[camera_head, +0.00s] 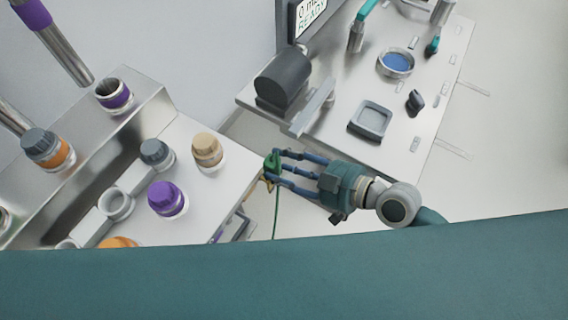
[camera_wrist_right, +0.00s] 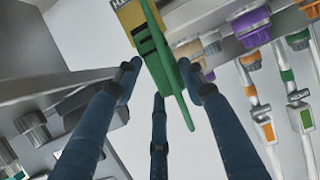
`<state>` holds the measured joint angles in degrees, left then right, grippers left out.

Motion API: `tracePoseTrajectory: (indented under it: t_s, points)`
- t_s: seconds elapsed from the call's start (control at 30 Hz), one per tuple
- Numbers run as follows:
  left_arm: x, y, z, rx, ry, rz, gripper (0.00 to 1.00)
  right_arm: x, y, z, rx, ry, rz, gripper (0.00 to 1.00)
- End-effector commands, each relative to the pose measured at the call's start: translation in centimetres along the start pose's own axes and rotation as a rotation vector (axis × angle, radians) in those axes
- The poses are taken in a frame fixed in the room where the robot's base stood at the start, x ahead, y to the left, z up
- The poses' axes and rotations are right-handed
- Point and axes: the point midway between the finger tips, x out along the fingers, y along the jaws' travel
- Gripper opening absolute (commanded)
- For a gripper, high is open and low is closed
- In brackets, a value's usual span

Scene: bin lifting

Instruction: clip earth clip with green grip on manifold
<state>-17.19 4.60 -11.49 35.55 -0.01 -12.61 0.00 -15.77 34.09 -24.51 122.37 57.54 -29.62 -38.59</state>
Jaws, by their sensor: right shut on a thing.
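My right gripper (camera_head: 278,166) is shut on the earth clip's green grip (camera_head: 271,161), beside the right edge of the left steel bench. In the right wrist view, the green grip (camera_wrist_right: 160,62) is between my right fingers (camera_wrist_right: 158,85), with a yellow-brass part (camera_wrist_right: 131,17) at its far end. A thin green cable (camera_head: 275,215) hangs down from the clip. What is probably the manifold is the steel block with a raised step (camera_head: 75,125) at the left, carrying capped ports. The clip is apart from this block. My left gripper is not in view.
A tan-capped port (camera_head: 207,150) is nearest the clip, with a purple cap (camera_head: 166,199) and grey cap (camera_head: 156,153) further left. A second steel bench (camera_head: 440,60) at the upper right holds a square tray (camera_head: 371,120) and a blue dish (camera_head: 396,63). A gap separates the benches.

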Motion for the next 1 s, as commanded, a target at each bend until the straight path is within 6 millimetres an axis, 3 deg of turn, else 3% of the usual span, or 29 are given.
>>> tracePoseTrajectory:
  t_s: [1.0]
  points:
    - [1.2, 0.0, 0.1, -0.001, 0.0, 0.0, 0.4, 0.5, 0.1, 1.1, 0.001, 0.002, 0.001, 0.1]
